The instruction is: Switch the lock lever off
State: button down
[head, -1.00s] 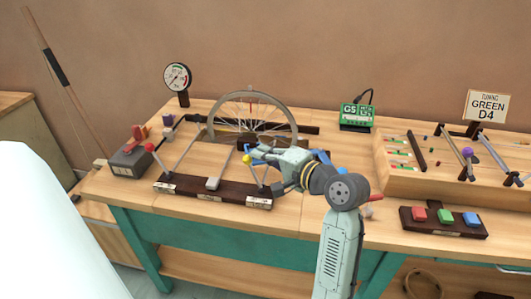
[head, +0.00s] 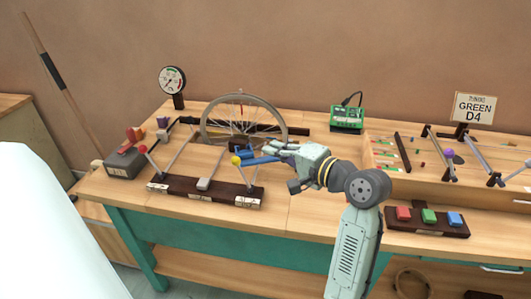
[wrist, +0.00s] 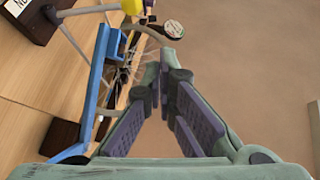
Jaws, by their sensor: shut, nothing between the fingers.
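A dark wooden base (head: 205,189) near the bench's front edge carries two levers and small labels I cannot read in the head view. One lever has a yellow knob (head: 236,160) and leans left; the other has a red knob (head: 142,149) and also leans left. I cannot tell for sure which is the lock lever. The yellow knob shows at the top of the wrist view (wrist: 133,6), partly cut off. My gripper (head: 280,147) is shut and empty, to the right of the yellow knob and apart from it. Its fingertips meet in the wrist view (wrist: 164,62).
A blue bar (wrist: 93,90) runs close beside my fingers on the left. A spoked wheel (head: 207,118) and a dial gauge (head: 172,80) stand behind. A green box (head: 347,118) stands at the back. Coloured buttons (head: 428,216) sit front right.

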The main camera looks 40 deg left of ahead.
jog(key=shift+s+d+r+b, duration=0.1)
jog(key=shift+d+r, duration=0.3)
jog(key=shift+d, duration=0.4)
jog(key=shift+s+d+r+b, duration=0.15)
jog(key=shift+d+r, duration=0.25)
jog(key=shift+d, duration=0.35)
jog(key=shift+s+d+r+b, duration=0.1)
jog(key=shift+d+r, duration=0.3)
jog(key=shift+d, duration=0.4)
